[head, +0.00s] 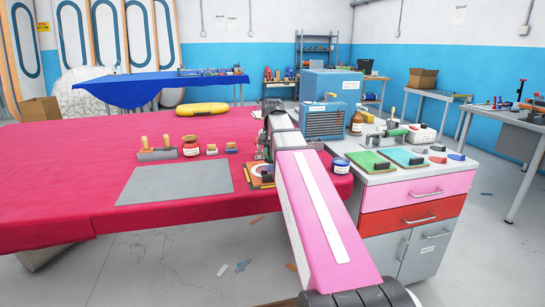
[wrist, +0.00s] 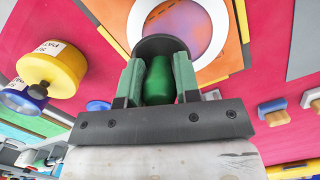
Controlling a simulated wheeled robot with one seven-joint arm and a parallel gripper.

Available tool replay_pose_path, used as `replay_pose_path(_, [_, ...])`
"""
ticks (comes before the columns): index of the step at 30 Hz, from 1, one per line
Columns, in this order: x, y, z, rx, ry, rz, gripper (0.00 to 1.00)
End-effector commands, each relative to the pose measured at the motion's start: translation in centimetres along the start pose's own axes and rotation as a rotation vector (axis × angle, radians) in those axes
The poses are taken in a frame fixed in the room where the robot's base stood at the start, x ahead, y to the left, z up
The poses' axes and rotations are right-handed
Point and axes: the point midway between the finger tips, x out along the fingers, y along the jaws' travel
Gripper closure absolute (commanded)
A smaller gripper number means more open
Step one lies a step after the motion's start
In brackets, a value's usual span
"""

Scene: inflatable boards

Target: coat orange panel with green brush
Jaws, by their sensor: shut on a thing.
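In the wrist view, my gripper (wrist: 158,75) is shut on the green handle of a brush (wrist: 159,82). The dark round brush head is at the far end of the handle, over the panel; whether it touches cannot be told. The orange panel (wrist: 231,62) lies beyond the fingers on the red table. It bears a white ring around an orange and purple disc. In the head view, the panel (head: 261,170) shows only partly at the table's right side, with my pink arm covering part of it.
A yellow inflatable (head: 202,108) lies behind. A drawer bench (head: 418,195) at right holds green and blue boards, a jar (head: 340,165) and a blue machine (head: 325,121).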

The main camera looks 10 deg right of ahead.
Motion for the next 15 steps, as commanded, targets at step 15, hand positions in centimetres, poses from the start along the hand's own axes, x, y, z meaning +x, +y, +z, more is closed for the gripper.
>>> replay_pose_path(15, [-0.1,-1.1,-3.0,0.0,-0.001,0.0,0.96])
